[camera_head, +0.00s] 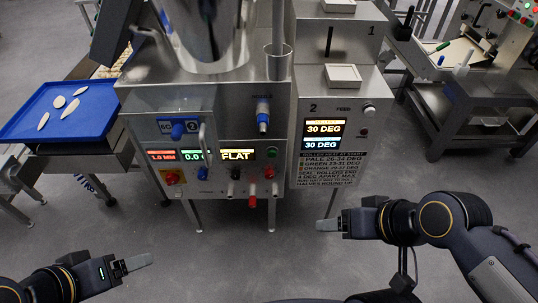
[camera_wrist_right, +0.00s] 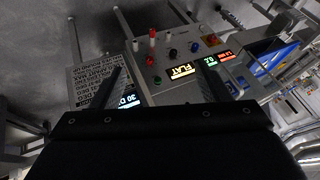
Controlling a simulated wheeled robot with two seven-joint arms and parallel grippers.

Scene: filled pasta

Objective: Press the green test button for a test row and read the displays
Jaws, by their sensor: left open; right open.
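The steel machine's front panel carries a round green button (camera_head: 272,152) at its upper right. It also shows in the right wrist view as a green spot (camera_wrist_right: 157,79). The panel's displays are a red one (camera_head: 161,155) that seems to read 1.8 MM, a green one (camera_head: 194,155) starting 0.0, and a pale one (camera_head: 237,154) reading FLAT. On the unit to the right, two displays (camera_head: 325,128) each read 30 DEG. My left gripper (camera_head: 140,262) is open and empty at lower left. My right gripper (camera_head: 330,225) is open and empty, in front of and below the panel.
A red-and-yellow stop button (camera_head: 172,177), a blue knob (camera_head: 203,173), a black knob (camera_head: 235,173) and red knobs (camera_head: 269,173) sit on the same panel. A blue tray (camera_head: 95,122) with pale pieces stands left. The grey floor (camera_head: 230,255) before the machine is clear.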

